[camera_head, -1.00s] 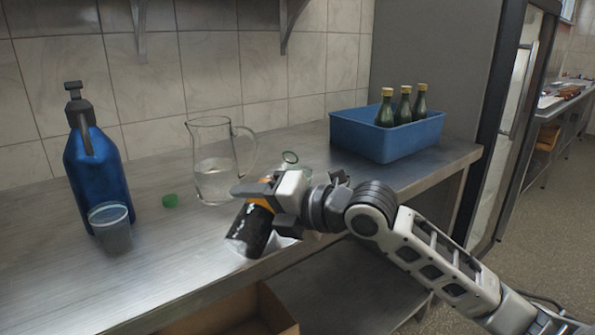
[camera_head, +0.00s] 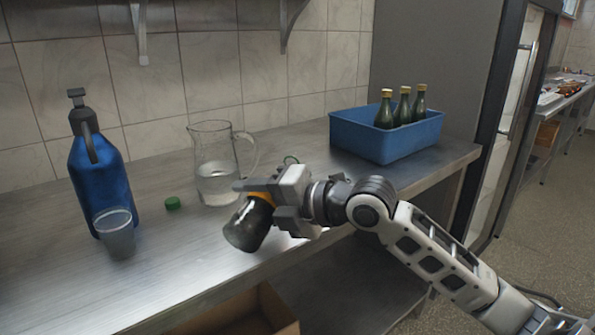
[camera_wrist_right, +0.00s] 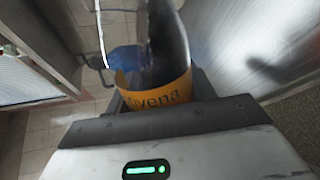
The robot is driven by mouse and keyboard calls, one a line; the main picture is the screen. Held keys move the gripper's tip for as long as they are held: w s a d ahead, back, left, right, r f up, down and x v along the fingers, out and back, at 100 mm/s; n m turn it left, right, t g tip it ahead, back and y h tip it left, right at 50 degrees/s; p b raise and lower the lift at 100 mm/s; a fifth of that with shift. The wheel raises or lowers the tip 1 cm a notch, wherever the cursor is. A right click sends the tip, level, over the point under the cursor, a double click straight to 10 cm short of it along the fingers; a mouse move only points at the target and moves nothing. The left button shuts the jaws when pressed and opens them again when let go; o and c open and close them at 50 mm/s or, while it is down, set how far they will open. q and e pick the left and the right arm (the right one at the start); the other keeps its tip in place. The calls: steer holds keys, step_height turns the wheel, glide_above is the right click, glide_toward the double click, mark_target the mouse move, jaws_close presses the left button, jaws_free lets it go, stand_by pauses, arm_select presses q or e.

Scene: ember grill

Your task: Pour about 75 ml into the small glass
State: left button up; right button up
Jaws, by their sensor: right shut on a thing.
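My right gripper (camera_head: 268,205) is shut on a dark bottle (camera_head: 247,228) with an orange label, tilted above the front of the counter. The wrist view shows the orange label (camera_wrist_right: 160,92) and the dark glass (camera_wrist_right: 166,45) close up in the jaws. My left gripper is not in view.
A clear jug (camera_head: 217,180) part full of clear liquid stands behind the bottle. A green cap (camera_head: 172,203) lies left of it. A blue flask (camera_head: 97,180) stands behind the glass. A blue crate (camera_head: 385,140) with capped bottles stands at right. The counter's (camera_head: 180,255) front left is bare.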

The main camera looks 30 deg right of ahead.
steer(key=shift+r, duration=0.35)
arm_select(q)
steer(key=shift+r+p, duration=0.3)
steer(key=shift+p, duration=0.25)
arm_select(e)
steer(key=shift+r, duration=0.25)
steer(key=shift+m, duration=0.4)
steer(key=shift+s+a, duration=0.3)
steer(key=shift+a, duration=0.05)
arm_select(q)
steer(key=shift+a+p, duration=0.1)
steer(key=shift+p, duration=0.3)
arm_select(e)
steer(key=shift+a+r+m+y, duration=0.1)
steer(key=shift+m+y, duration=0.2)
stand_by(1.1)
